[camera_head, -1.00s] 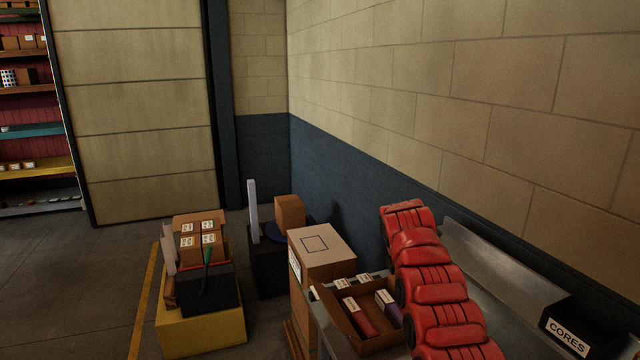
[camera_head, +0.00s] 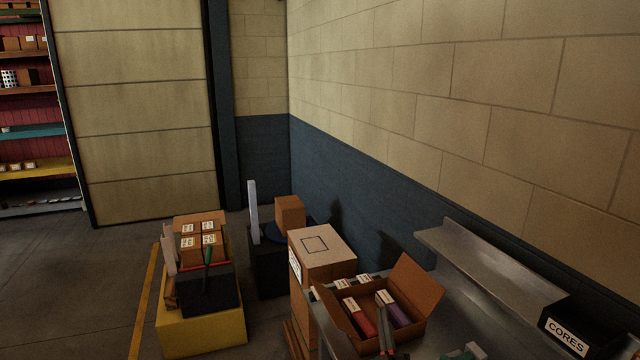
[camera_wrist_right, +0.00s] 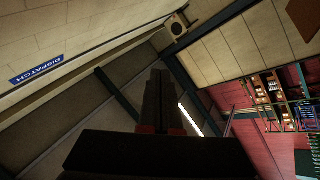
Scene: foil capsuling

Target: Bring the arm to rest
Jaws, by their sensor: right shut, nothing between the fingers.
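My right gripper (camera_wrist_right: 159,80) shows in the right wrist view as two dark fingers lying together, with small red parts at their base. It is shut and empty, and it points up toward the ceiling. In the head view, slim dark upright pieces at the bottom edge, in front of the open carton, look like its fingers (camera_head: 384,328). The red arm is out of the head view. My left gripper is in neither view.
An open carton (camera_head: 433,290) with a red and a purple roll stands on the bench, before a metal shelf (camera_head: 490,270) and the black CORES bin (camera_head: 588,322). A closed box (camera_head: 325,262) is beside it. A yellow-based cart (camera_head: 203,333) stands left. Floor further left is clear.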

